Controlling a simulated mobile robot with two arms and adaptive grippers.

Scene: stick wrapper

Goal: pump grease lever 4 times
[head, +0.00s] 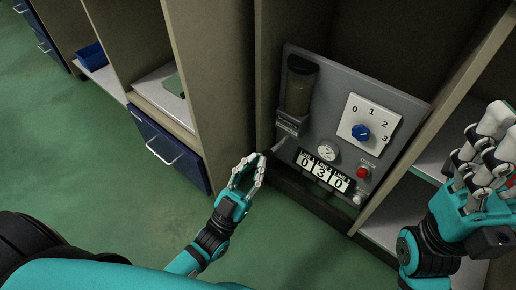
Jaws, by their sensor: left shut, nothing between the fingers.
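The grease unit is a grey panel (333,92) in the cabinet bay, with a dark cylindrical reservoir (299,86) at its left. My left gripper (256,161) is shut and empty, just left of and below that part. I cannot tell whether they touch. My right gripper (482,138) is raised at the right edge, away from the lever.
The panel also carries a blue knob (361,132) on a white 0–3 dial, a round gauge (327,151) and a red button (363,172). A cabinet side wall (215,80) stands left of the bay, and shelves (400,218) at right. Green floor is clear at left.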

